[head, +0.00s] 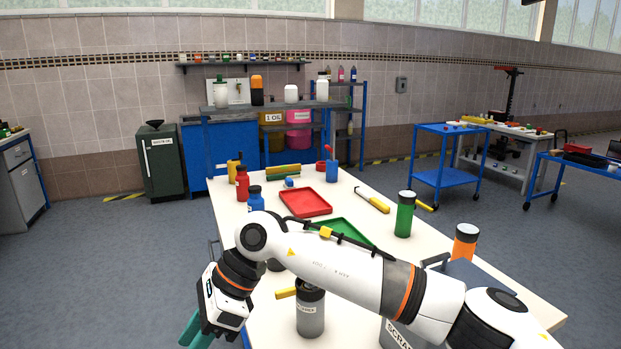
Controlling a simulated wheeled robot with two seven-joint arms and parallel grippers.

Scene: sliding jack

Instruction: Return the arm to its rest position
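My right arm comes in from the lower right and stretches across the front of the white table (262,325) to the left. Its gripper (196,334) hangs past the table's left edge, pointing down, with teal fingers partly cut off by the bottom of the picture. I cannot tell whether the fingers are open or shut, and no held object shows. My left gripper is not in view.
Floor left of the table is clear.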

